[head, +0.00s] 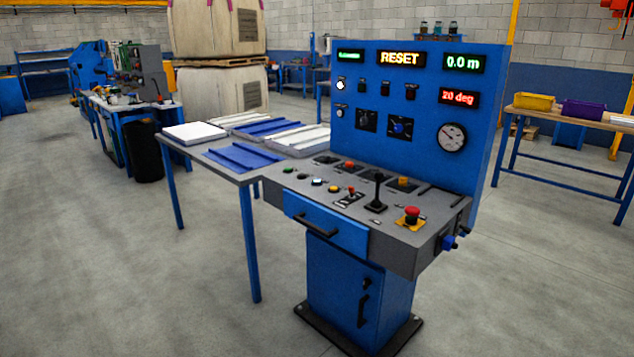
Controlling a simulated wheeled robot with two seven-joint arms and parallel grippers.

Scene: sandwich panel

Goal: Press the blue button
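The control console (345,225) stands right of the middle of the head view, with a sloped grey desk top and an upright blue panel (480,140). A row of small buttons runs along the left front of the desk. One of them, a small button (318,182), looks bluish with a pale top, but it is too small to be sure of its colour. A dark green button (288,170) and a dark button (302,176) sit left of it. A blue round control (400,127) is on the upright panel. Neither gripper is in view.
A red emergency stop (412,213) and a black joystick (376,192) stand up from the desk. A drawer (325,226) is shut below its front. A table with panels (236,178) adjoins the console's left. The floor in front is clear.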

